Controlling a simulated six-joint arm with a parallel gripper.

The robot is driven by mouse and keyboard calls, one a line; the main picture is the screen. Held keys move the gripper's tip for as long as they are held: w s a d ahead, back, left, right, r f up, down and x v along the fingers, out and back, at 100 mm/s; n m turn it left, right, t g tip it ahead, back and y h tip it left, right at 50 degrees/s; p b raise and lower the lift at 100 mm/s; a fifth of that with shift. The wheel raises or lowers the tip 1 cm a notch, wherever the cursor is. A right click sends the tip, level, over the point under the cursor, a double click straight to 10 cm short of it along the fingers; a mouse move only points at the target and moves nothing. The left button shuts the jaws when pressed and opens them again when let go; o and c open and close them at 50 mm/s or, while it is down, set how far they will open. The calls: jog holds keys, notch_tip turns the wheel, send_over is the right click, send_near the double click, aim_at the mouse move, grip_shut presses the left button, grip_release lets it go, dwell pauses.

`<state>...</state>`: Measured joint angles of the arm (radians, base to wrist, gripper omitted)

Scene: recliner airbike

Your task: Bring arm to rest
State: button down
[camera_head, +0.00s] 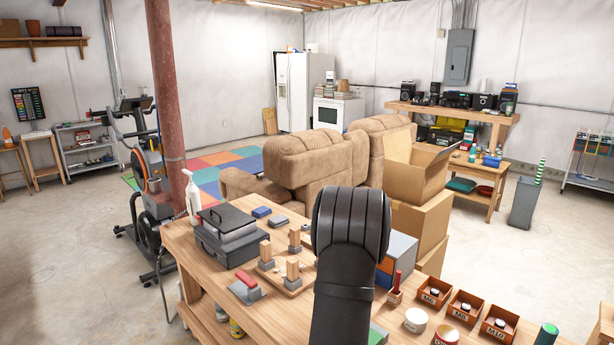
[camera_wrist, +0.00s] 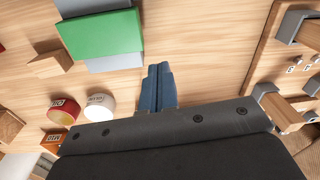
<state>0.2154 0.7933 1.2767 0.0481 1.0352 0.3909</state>
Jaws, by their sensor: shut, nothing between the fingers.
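My arm rises from the bottom middle of the camera_head view as a thick black link over the wooden workbench (camera_head: 190,240). It hides part of the bench, and my gripper does not show in that view. In the camera_wrist view my gripper (camera_wrist: 158,72) shows as two dark blue fingers pressed together. They are shut and empty, pointing over the wooden bench top (camera_wrist: 200,50). Nothing is visible touching the fingertips. How high they are above the bench I cannot tell.
A green and grey block (camera_wrist: 100,35) lies to the fingers' left, with a red-labelled round container (camera_wrist: 64,111) and a white one (camera_wrist: 99,107) nearer. A board with posts (camera_wrist: 262,45) is to the right. Small labelled bins (camera_head: 465,308) and a black case (camera_head: 228,235) also occupy the bench.

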jog(key=shift+d+r, duration=0.1)
jog(key=shift+r, duration=0.8)
